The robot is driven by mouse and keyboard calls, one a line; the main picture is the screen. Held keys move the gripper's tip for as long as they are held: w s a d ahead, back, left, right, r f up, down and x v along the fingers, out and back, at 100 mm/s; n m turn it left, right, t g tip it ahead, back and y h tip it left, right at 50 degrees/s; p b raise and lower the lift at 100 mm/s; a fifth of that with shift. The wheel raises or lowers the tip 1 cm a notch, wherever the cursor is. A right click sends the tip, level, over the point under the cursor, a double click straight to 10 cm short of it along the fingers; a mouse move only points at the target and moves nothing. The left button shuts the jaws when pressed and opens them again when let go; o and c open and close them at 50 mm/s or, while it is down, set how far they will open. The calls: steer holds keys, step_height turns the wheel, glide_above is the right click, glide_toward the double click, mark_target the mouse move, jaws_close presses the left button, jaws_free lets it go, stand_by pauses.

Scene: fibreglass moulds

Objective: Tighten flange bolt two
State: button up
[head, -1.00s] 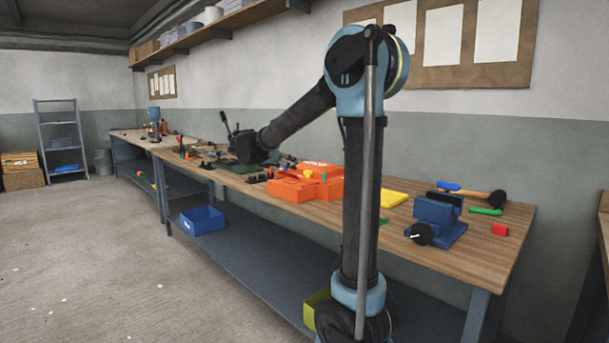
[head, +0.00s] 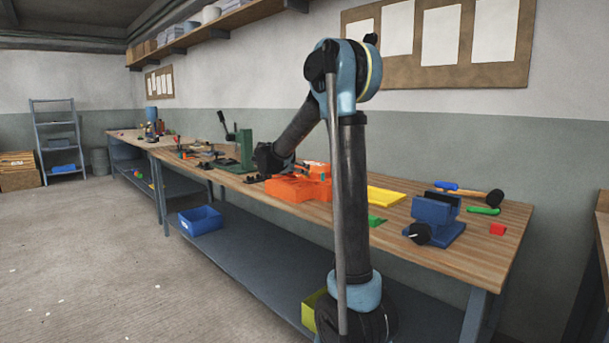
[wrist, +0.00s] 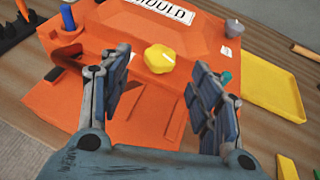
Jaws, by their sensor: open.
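The orange mould (head: 300,188) sits on the workbench, and its white label reading "MOULD" shows at the top of the wrist view. In the wrist view a yellow knob-like bolt head (wrist: 160,58) stands on the orange mould (wrist: 130,30). A blue peg (wrist: 68,16) stands at its left and a teal peg (wrist: 226,78) at its right, partly behind a finger. No number marks which is bolt two. My gripper (wrist: 162,88) is open and empty over the mould, the yellow bolt showing beyond and between its fingers. In the head view my wrist (head: 268,160) hides part of the bench.
A yellow tray (wrist: 275,82) lies right of the mould. A green upright fixture (head: 245,150) stands behind my wrist. Dark tools lie left of the mould.

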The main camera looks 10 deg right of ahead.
steer(key=shift+x, duration=2.45)
steer(key=shift+c, duration=0.4)
steer(key=c, duration=1)
steer(key=shift+o, duration=0.2)
steer(key=shift+d, duration=0.1)
